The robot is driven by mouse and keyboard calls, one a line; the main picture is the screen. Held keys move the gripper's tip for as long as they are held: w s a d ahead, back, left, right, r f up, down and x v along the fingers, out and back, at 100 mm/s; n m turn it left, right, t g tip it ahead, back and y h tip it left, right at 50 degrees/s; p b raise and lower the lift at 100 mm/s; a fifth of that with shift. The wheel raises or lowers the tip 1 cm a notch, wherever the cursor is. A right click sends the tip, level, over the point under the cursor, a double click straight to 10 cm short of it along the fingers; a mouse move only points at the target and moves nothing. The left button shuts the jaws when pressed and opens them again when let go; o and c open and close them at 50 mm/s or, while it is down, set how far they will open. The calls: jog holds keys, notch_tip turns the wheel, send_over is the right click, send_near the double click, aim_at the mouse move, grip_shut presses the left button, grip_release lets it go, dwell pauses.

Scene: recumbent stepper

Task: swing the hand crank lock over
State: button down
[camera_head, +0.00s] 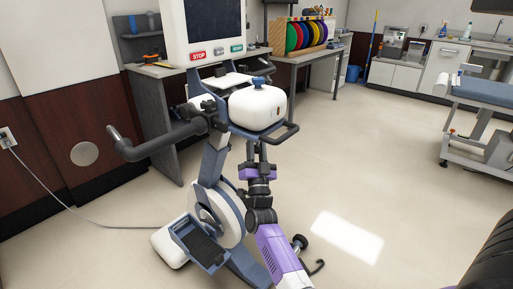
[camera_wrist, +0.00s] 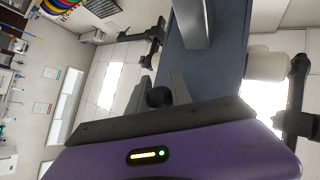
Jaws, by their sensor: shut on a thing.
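The stepper stands in the left half of the head view, with a white rounded housing (camera_head: 256,110) above a blue-grey frame. A dark crank arm with a grip (camera_head: 150,148) sticks out to the left. In the wrist view, my gripper (camera_wrist: 159,88) is closed around a small dark round knob (camera_wrist: 160,97), with one grey finger on each side. The knob appears to belong to the hand crank lock. In the head view, my purple arm rises to just under the housing; the fingers and knob are hard to make out there.
A screen with a red STOP label (camera_head: 198,55) stands above the stepper. A desk (camera_head: 155,110) is behind it. A blue padded bench (camera_head: 487,92) stands at the right. Open floor (camera_head: 385,170) lies right of the stepper. A cable (camera_head: 70,208) runs along the floor at left.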

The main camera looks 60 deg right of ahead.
dwell(0.4)
jog(key=c, duration=1.1)
grip_release()
jog(key=shift+c, duration=0.2)
jog(key=v, duration=0.7)
jog(key=shift+a+f, duration=0.25)
jog(key=shift+f, duration=0.05)
jog(key=shift+s, duration=0.1)
